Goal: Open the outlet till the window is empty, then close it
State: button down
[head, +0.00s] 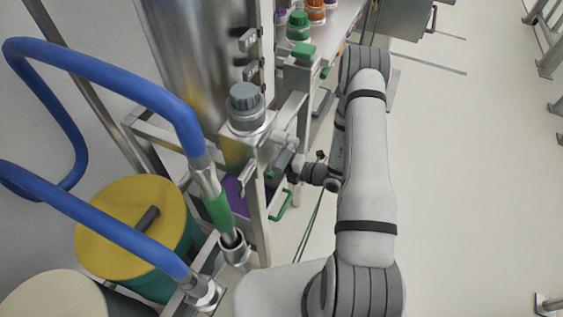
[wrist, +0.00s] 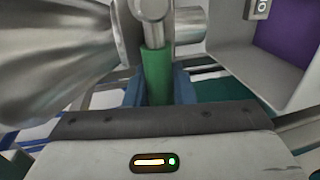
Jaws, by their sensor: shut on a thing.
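In the wrist view, a green handle (wrist: 156,72) hangs from a round metal fitting (wrist: 151,8) on the outlet. My gripper (wrist: 158,88) is shut on this handle, with a blue finger on each side of it. The shiny metal cone of the vessel (wrist: 50,60) tapers toward the outlet at the left. In the head view, my gripper (head: 284,163) is beside the steel frame, below the grey-capped fitting, and its fingertips are hard to make out. I cannot make out the window or its contents in either view.
The tall steel vessel (head: 190,60) stands behind the frame. Blue hoses (head: 110,75) and a yellow-lidded drum (head: 130,225) are at the left. A grey-capped fitting (head: 246,105) sits above my gripper. A purple panel (wrist: 290,45) is at the wrist view's right.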

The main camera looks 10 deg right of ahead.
jog(key=shift+d, duration=0.3)
jog(key=shift+r, duration=0.1)
jog(key=c, duration=1.3)
grip_release()
jog(key=shift+a, duration=0.1)
jog(key=v, duration=0.8)
jog(key=shift+a, duration=0.1)
